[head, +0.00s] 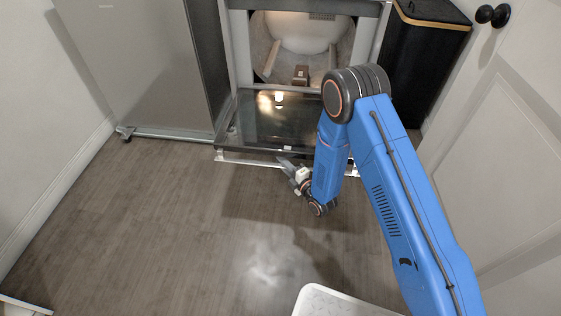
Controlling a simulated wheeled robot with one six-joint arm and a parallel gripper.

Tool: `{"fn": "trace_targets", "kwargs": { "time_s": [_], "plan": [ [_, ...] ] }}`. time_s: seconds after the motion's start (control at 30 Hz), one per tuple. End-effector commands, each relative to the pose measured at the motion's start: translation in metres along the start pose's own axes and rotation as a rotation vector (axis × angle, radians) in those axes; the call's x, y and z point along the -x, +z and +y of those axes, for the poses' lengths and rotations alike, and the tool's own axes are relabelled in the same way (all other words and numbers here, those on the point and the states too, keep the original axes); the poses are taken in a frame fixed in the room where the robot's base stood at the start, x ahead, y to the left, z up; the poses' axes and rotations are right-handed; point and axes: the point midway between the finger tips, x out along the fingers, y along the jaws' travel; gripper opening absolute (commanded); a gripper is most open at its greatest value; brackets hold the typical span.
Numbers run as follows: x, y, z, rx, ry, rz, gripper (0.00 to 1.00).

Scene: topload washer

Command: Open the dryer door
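The dryer (240,50) stands at the back middle in the head view. Its dark glass door (258,125) is folded down and lies roughly flat in front of the opening, with a light strip along its front edge. The pale drum interior (300,40) shows behind it. My gripper (285,164) is at the door's front edge, left of my blue arm. I cannot tell whether it touches the edge, nor whether its fingers are open or shut. My arm hides the right part of the door.
A grey metal appliance (140,60) stands to the left. A black hamper (425,50) with a wooden rim stands to the right of the dryer. A white panelled door (520,150) with black knobs is at the far right. The wooden floor (150,220) at left is clear.

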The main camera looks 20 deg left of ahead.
Motion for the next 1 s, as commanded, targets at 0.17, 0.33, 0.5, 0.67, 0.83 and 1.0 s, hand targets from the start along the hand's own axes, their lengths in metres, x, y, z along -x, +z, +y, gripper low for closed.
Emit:
{"fn": "trace_targets", "kwargs": {
  "time_s": [0.17, 0.33, 0.5, 0.67, 0.83, 1.0],
  "plan": [
    [-0.0086, -0.0004, 0.0003, 0.0, 0.001, 0.001, 0.14],
    [-0.0095, -0.0002, 0.0002, 0.0, 0.0, 0.0, 0.14],
    [-0.0093, -0.0001, 0.0002, 0.0, 0.0, 0.0, 0.0],
    [-0.0092, -0.0001, 0.0001, 0.0, 0.0, 0.0, 0.0],
    [-0.0091, 0.0, -0.0001, 0.0, 0.0, 0.0, 0.0],
    [-0.009, 0.0, -0.0002, 0.0, 0.0, 0.0, 0.0]
  ]
}}
